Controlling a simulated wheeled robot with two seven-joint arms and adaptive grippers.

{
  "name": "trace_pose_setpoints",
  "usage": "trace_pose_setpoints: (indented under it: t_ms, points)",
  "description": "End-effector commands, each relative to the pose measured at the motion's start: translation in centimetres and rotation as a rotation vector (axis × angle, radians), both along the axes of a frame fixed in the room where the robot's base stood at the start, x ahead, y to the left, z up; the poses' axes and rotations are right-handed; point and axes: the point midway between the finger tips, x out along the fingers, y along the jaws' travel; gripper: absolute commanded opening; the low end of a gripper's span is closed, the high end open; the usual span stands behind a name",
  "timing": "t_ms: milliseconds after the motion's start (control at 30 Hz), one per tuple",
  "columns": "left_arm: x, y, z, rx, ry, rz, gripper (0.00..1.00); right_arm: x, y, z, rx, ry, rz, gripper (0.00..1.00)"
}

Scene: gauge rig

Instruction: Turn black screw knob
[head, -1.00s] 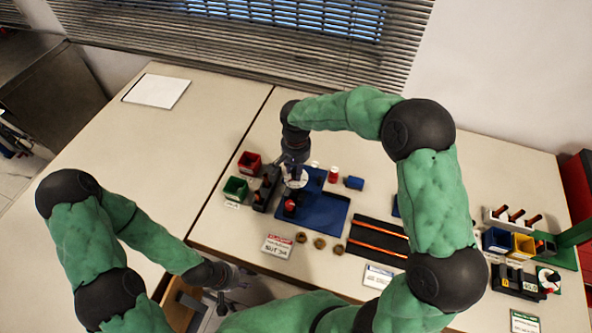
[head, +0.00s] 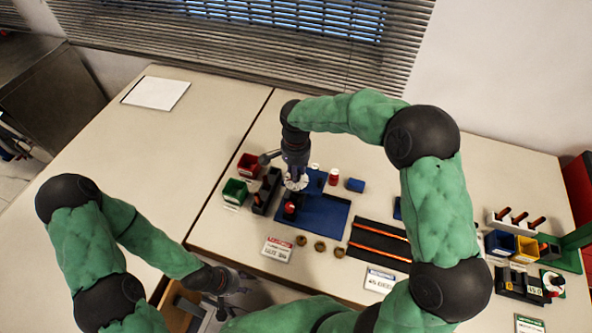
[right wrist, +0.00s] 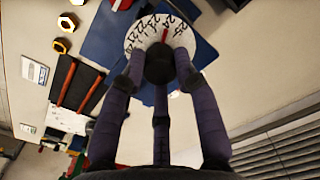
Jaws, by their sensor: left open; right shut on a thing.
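The black screw knob (right wrist: 160,66) sits at the middle of a white numbered dial (right wrist: 145,36) with a red mark, in the right wrist view. My right gripper (right wrist: 160,55) has its fingers closed around the knob. In the head view my right gripper (head: 295,176) is over the blue gauge rig (head: 325,215), and it hides the knob there. The dial's white rim (head: 297,185) shows below the fingers. My left gripper (head: 232,282) is open and empty, off the table's front edge and away from the rig.
A red bin (head: 249,165) and a green bin (head: 235,191) stand left of the rig. Several brass nuts (head: 320,246) and a black tray with orange strips (head: 378,240) lie in front and right. The left table is mostly clear.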

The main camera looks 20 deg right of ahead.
Motion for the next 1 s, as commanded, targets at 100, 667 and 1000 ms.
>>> trace_pose_setpoints:
  t_ms: [100,667,1000]
  points:
    - [0.0,0.0,0.0,0.0,0.0,0.0,0.41,0.1,0.0,0.1,0.0,-0.002,0.0,0.0]
    - [0.0,0.0,0.0,0.0,0.0,0.0,0.41,0.0,0.0,0.0,0.001,-0.001,0.001,0.55]
    - [0.0,0.0,0.0,0.0,0.0,0.0,0.41,0.1,0.0,4.0,0.001,-0.004,0.001,0.55]
